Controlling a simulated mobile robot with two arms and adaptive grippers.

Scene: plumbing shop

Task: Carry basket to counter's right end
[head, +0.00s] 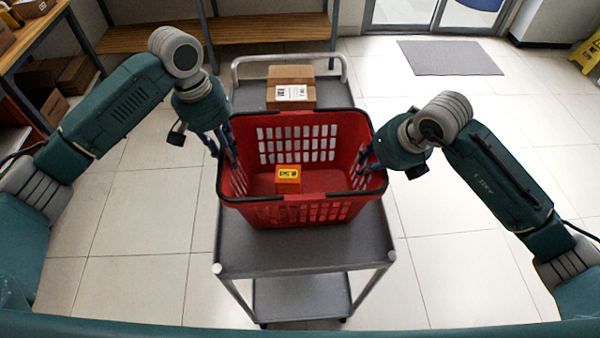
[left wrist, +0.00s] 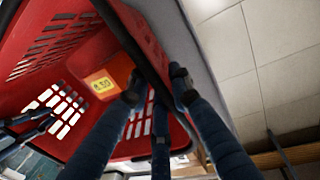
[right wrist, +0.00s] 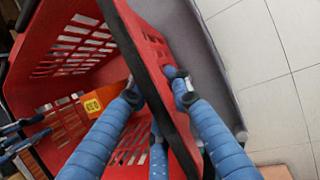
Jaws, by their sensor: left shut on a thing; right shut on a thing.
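A red basket (head: 300,212) with a black rim sits over the top of a grey cart in the head view. Whether it touches the cart top I cannot tell. An orange box with a yellow label (head: 288,178) lies inside it. My left gripper (head: 230,150) is shut on the basket's left side wall, with fingers on both sides of the rim in the left wrist view (left wrist: 160,90). My right gripper (head: 368,160) is shut on the right side wall, also straddling the rim in the right wrist view (right wrist: 155,85).
The grey cart (head: 300,252) has a lower shelf and a rear handle. A cardboard box (head: 291,88) stands on it behind the basket. A wooden bench (head: 230,30) runs along the back. A grey mat (head: 448,58) and a yellow sign (head: 588,52) are at right. Tiled floor is clear on both sides.

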